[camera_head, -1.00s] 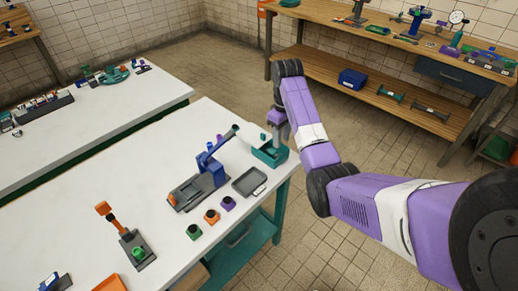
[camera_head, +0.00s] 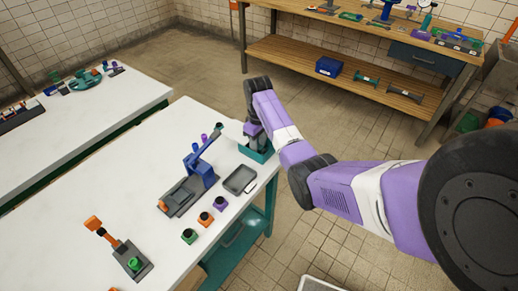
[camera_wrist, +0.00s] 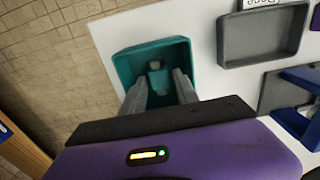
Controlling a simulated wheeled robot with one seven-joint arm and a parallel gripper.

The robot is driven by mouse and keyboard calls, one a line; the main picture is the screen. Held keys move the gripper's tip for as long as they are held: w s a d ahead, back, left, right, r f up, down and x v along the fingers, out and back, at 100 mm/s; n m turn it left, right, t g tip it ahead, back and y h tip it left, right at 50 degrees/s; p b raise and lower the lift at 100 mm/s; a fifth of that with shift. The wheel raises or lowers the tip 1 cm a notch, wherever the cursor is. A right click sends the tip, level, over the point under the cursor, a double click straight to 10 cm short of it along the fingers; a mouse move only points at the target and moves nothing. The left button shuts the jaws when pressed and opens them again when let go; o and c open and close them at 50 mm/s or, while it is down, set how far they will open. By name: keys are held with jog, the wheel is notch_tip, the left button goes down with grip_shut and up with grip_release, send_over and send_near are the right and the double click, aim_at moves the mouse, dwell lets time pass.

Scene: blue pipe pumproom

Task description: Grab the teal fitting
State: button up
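The teal fitting (camera_wrist: 159,78) lies inside a teal bin (camera_wrist: 128,66) in the wrist view. My gripper (camera_wrist: 160,84) reaches into the bin with its two grey fingers apart, one on each side of the fitting. A gap seems to show between fingers and fitting; I cannot tell if either touches. In the head view the teal bin (camera_head: 262,156) stands at the table's far right corner. My gripper (camera_head: 254,138) is over and partly in it, and my wrist hides the fitting there.
A grey tray (camera_head: 240,180) sits just beside the bin, with a blue press (camera_head: 200,172) left of it. A wooden workbench (camera_head: 330,70) stands behind.

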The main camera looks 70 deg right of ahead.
grip_shut()
jog(key=shift+r, duration=0.1)
